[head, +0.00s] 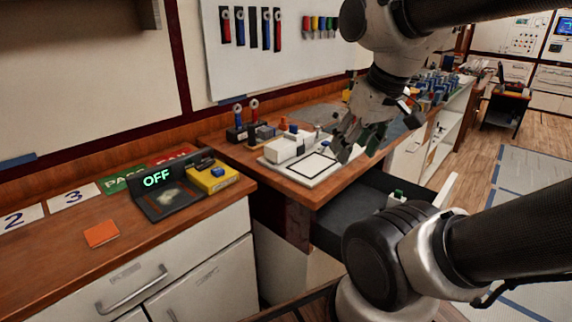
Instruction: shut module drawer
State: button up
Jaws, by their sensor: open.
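The module drawer (334,222) is a dark-lined drawer pulled out from under the wooden bench, at the centre right. A small green-and-white item (397,196) shows inside it. A pale edge at its right (447,189) looks like its front panel, and my arm covers much of the drawer. My gripper (358,146) is open and points down over the bench's front edge, beside a white board. It appears apart from the drawer and holds nothing that I can see.
On the bench stand a white board with a black outline (308,172) and a white device (289,147). On the left counter are a display reading OFF (157,179), a yellow box (210,178) and an orange square (101,233). Open wooden floor (455,146) lies at the right.

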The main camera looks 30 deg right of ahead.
aim_at(378, 205)
jog(key=k+z, duration=0.2)
jog(key=z, duration=0.25)
jog(key=k+l+z, duration=0.1)
jog(key=z, duration=0.3)
jog(key=k+l+z, duration=0.15)
jog(key=z, duration=0.3)
jog(key=k+l, duration=0.05)
jog(key=k, duration=0.05)
